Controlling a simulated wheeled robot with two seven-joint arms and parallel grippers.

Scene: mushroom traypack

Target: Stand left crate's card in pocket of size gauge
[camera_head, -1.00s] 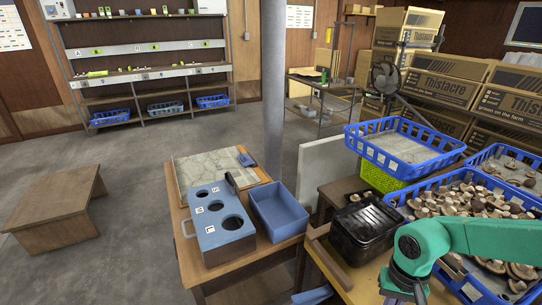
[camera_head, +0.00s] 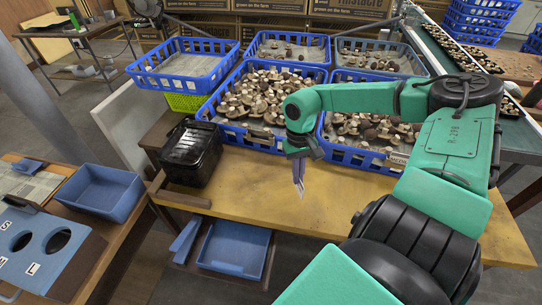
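The size gauge (camera_head: 88,262) is at the lower left, a wooden box with a blue top, round holes and white letter labels. It is cut by the frame's left edge. The left mushroom crate (camera_head: 212,108) is blue and full of mushrooms; a small brownish plate (camera_head: 261,135) shows on its front. The right mushroom crate (camera_head: 345,153) has a white card (camera_head: 398,160) on its front. My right gripper (camera_head: 299,188) points down in front of the crates, above the wooden table. Its pale narrow tips are close together; whether they hold anything is unclear. My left gripper is not in view.
A black lidded box (camera_head: 190,150) stands left of the crates. A blue tray (camera_head: 100,192) lies beside the gauge, and another blue tray (camera_head: 234,247) sits below the table's front edge. The table front (camera_head: 245,190) is mostly clear.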

